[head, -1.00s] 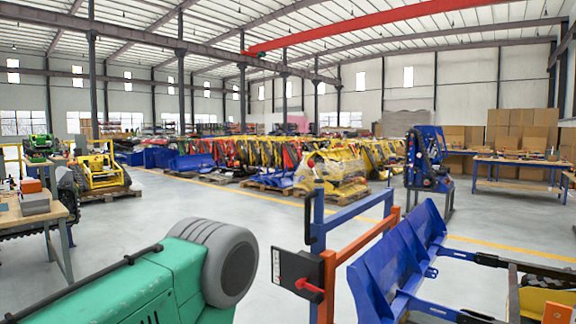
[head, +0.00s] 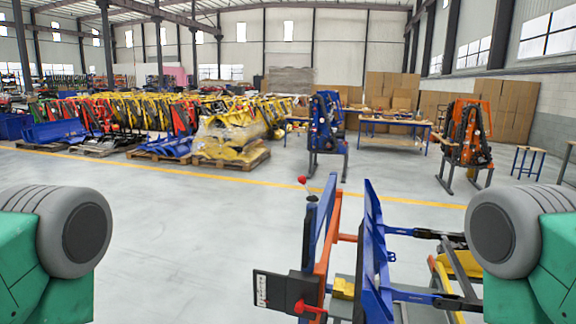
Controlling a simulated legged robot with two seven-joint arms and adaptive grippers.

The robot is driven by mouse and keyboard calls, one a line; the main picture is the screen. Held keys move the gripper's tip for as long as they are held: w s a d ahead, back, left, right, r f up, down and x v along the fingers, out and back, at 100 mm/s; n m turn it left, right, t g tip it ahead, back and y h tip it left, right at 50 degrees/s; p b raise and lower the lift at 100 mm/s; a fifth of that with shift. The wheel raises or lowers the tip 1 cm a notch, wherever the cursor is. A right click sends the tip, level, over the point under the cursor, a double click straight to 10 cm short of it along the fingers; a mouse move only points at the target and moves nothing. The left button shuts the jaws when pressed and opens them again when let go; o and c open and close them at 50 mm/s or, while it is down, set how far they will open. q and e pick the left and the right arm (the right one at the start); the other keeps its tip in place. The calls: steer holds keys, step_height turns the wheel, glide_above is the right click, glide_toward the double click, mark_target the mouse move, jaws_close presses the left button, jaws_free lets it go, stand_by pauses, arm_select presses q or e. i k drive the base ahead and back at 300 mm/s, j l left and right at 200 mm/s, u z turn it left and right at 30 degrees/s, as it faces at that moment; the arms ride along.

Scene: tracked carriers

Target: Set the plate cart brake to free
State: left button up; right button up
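The plate cart (head: 322,245) stands at the lower middle right of the head view, with blue and orange upright frames and a blue plate (head: 374,262) on its right side. A black panel (head: 272,289) with a small white label is fixed low on its near left side. A red lever (head: 309,308) sticks out at the panel's right end; I cannot read its setting from the label. A red knob (head: 302,180) on a short dark stem stands near the top of the blue frame. Neither gripper is in view; only green and grey parts of mine show at both sides.
Blue bars and a yellow-edged frame (head: 447,282) extend right from the cart. A blue machine (head: 327,135) and an orange machine (head: 467,140) stand behind, near workbenches (head: 394,125). Pallets with yellow parts (head: 230,138) are at back left. Grey floor left of the cart is clear.

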mark_target(302, 180)
steer(key=i+l+u, duration=0.5)
steer(key=i+l, duration=0.7)
